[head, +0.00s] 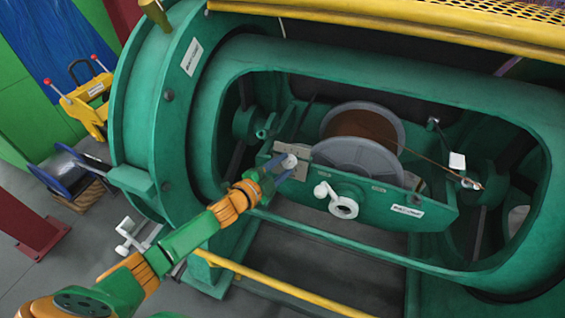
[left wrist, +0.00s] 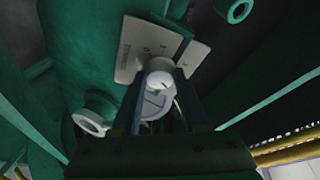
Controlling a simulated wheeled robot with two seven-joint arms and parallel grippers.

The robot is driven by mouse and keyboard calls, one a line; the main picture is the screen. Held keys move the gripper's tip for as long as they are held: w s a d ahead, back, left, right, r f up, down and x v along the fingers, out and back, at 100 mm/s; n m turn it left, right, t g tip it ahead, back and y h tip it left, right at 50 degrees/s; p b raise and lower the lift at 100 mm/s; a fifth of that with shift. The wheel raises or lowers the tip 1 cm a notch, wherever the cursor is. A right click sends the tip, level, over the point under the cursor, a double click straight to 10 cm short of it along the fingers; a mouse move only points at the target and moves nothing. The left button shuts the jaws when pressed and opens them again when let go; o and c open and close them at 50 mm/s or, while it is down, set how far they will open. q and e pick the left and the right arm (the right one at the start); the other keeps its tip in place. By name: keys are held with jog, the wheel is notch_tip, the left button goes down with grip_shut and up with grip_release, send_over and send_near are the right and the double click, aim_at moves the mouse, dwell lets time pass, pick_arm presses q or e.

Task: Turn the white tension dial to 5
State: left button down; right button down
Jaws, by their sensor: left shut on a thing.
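The white tension dial (left wrist: 159,78) sits in front of a pale scale plate (left wrist: 140,48) with dark marks in the left wrist view. The marks are too small to read surely. In the head view the dial (head: 289,161) shows small beside its plate (head: 296,174) on the green cradle. My left gripper (head: 279,168) reaches in from the left and is shut on the dial, one finger on each side. It also shows in the left wrist view (left wrist: 158,104). The dial's setting cannot be told. My right gripper is not in view.
A grey spool (head: 352,160) with brown wire sits in the green cradle (head: 385,203). A white ring handle (head: 340,203) sticks out right of the dial. The green drum frame (head: 330,50) surrounds the opening, and a yellow rail (head: 290,290) runs below it.

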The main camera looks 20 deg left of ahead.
pick_arm(q)
jog(key=shift+m, duration=0.5)
jog(key=shift+c, duration=2.2)
grip_release()
jog(key=p+v, duration=0.1)
jog(key=v, duration=0.6)
jog(key=shift+r, duration=0.15)
